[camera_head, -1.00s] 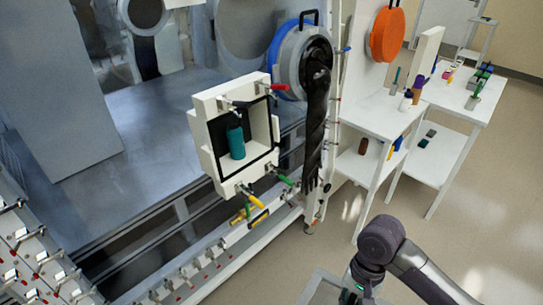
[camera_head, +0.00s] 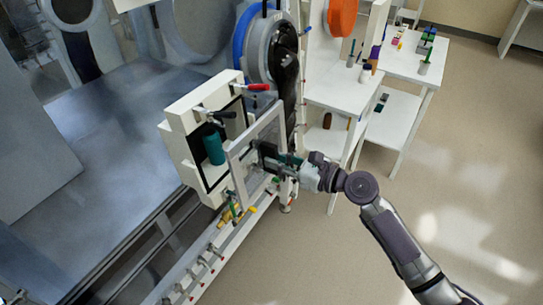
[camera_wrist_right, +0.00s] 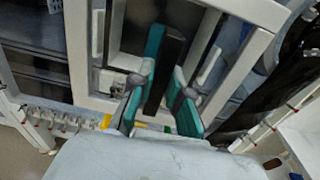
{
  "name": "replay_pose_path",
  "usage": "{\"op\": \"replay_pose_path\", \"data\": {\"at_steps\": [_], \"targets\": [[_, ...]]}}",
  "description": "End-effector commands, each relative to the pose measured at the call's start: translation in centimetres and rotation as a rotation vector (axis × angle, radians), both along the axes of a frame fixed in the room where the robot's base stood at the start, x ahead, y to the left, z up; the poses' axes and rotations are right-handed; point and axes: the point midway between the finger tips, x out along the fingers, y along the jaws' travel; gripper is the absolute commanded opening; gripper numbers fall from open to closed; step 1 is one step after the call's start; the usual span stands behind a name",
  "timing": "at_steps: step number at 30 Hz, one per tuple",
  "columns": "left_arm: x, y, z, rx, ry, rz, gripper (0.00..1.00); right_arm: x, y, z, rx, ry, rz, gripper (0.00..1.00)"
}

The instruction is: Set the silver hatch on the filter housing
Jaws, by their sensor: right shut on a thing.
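The silver hatch (camera_head: 257,127) is a flat pale frame with a dark handle. My right gripper (camera_head: 277,162) is shut on that handle and holds the hatch upright. In the right wrist view, the teal-padded fingers of the gripper (camera_wrist_right: 166,88) stand either side of the dark handle, with the frame of the hatch (camera_wrist_right: 238,75) behind. The white filter housing (camera_head: 180,125) is left of the hatch, its opening partly covered by it in the head view. A teal cylinder (camera_head: 213,148) shows inside. I cannot tell whether hatch and housing touch. My left gripper is out of view.
Clamps with red (camera_head: 258,87) and black (camera_head: 220,115) handles sit on the housing's top edge; green and yellow handles are below. A round port with a black glove (camera_head: 285,65) is close behind the hatch. White tables (camera_head: 340,90) stand at right. The floor right is clear.

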Motion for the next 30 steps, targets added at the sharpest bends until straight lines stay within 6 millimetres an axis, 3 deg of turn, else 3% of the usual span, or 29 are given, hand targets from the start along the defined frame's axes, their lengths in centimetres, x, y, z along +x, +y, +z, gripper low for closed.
{"op": "replay_pose_path", "data": {"at_steps": [12, 30], "targets": [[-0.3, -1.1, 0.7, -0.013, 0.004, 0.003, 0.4, -0.1, -0.1, 0.4, 0.005, -0.003, 0.005, 0.0], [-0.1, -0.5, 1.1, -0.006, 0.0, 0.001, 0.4, 3.0, 4.2, -0.4, 0.005, -0.005, 0.007, 0.0]]}}
